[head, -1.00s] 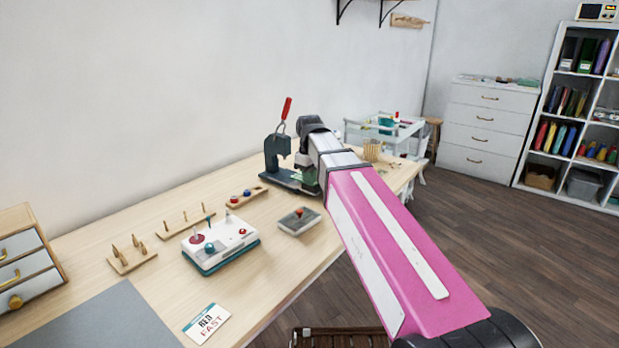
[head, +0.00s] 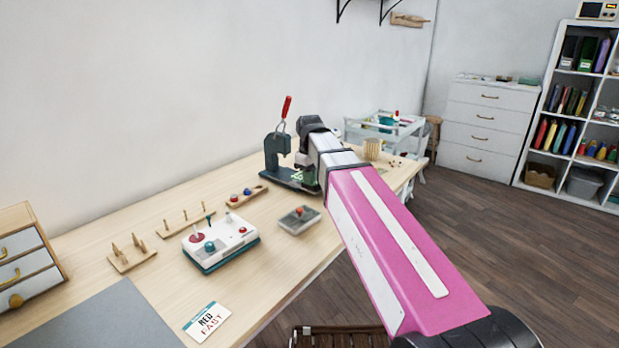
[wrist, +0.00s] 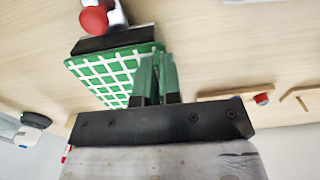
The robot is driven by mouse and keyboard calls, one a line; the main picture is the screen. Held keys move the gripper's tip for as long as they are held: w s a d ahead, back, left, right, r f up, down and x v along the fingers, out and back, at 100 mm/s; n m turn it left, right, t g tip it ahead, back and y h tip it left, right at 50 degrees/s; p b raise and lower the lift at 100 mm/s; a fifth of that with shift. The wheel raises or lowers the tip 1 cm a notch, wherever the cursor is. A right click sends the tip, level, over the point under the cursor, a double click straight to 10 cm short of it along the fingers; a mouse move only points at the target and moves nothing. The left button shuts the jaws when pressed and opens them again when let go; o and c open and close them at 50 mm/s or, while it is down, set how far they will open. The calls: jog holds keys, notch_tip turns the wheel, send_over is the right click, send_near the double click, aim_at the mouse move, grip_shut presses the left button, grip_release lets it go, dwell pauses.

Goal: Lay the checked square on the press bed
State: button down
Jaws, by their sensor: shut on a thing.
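The checked square (wrist: 108,76), green with white lines, is held at one edge by my gripper (wrist: 158,62) in the wrist view. The gripper's green fingers are shut on it. In the head view a small green patch of the square (head: 298,177) shows at the press, beside my wrist. The press (head: 275,155) is dark with a red lever and stands at the back of the table. Its bed (head: 280,179) is partly hidden by the square and my arm. I cannot tell whether the square touches the bed.
A wooden rail with red and blue knobs (head: 246,196) lies to the left, and a white control box (head: 220,243) is nearer. A wooden cup (head: 372,149) stands to the right.

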jog(key=c, duration=1.2)
grip_release()
notch_tip(320, 180, up, 11)
jog(key=shift+f, duration=0.1)
